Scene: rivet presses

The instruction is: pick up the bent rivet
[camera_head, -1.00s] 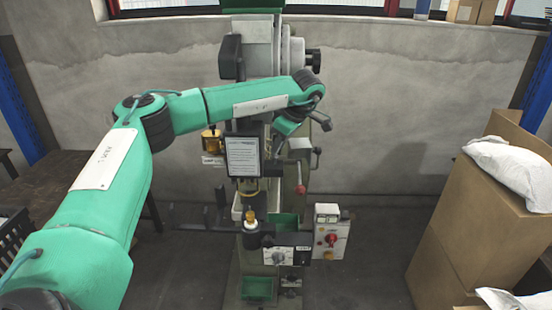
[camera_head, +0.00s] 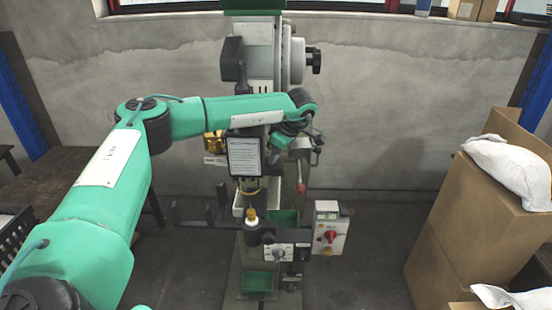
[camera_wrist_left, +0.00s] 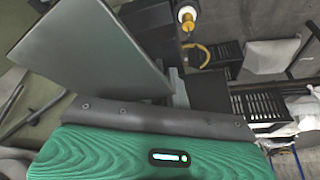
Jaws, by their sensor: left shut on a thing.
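My left gripper (camera_head: 282,141) is at the rivet press, just to the right of the dark-framed notice panel, at the end of the green arm. Its fingertips are mostly hidden by the wrist and the panel. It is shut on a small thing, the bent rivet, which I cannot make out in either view. The left wrist view shows the grey fingers (camera_wrist_left: 178,86) only in part, past the black bar of the hand, close to a large grey plate (camera_wrist_left: 90,50). My right gripper is not in view.
The notice panel (camera_head: 244,157) stands close to the hand. A white-and-yellow bottle-like part (camera_head: 252,219), green trays (camera_head: 258,283) and a control box with a red knob (camera_head: 330,233) are lower on the press. Cardboard boxes (camera_head: 470,215) stand at the right. Floor between is clear.

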